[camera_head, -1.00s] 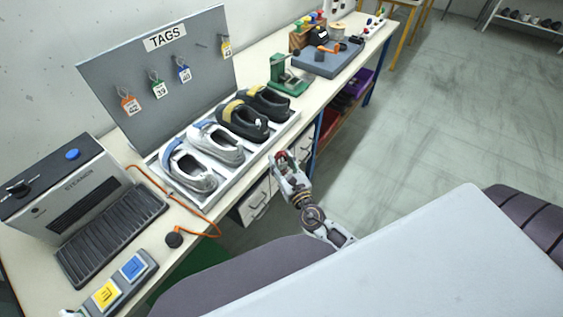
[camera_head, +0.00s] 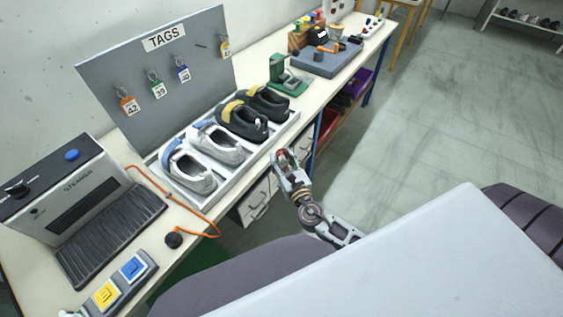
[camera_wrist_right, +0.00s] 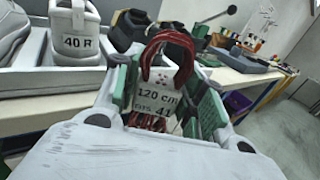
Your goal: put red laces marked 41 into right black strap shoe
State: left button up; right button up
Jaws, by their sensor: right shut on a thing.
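Red laces (camera_wrist_right: 168,52) with a white label reading 120 cm and 41 are between the fingers of my right gripper (camera_wrist_right: 168,95), which is shut on them. In the head view my right gripper (camera_head: 284,160) is just off the table's front edge, beside the shoe tray, with a bit of red showing at its tip. Two black shoes with yellow parts, one nearer (camera_head: 242,120) and one farther (camera_head: 265,101), stand in the tray; which is the right one I cannot read. My left gripper is not in view.
The white tray (camera_head: 224,186) also holds two grey shoes (camera_head: 188,168), and the right wrist view shows a 40 R label (camera_wrist_right: 78,43) on a grey heel. A steamer (camera_head: 65,195) stands at the left. A green fixture (camera_head: 290,82) stands beyond the tray.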

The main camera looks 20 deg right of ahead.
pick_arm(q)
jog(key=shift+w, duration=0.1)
pick_arm(e)
jog(key=w+d+r+m+g+h, duration=0.3)
jog(key=w+d+r+m+h, duration=0.1)
jog(key=w+r+h, duration=0.2)
jog(key=w+d+r+m+g+h, duration=0.3)
jog(key=w+d+r+m+h, duration=0.2)
jog(key=w+r, duration=0.4)
jog(key=shift+d+r+h, duration=0.2)
jog(key=shift+r+h, duration=0.7)
jog(key=shift+r, duration=0.05)
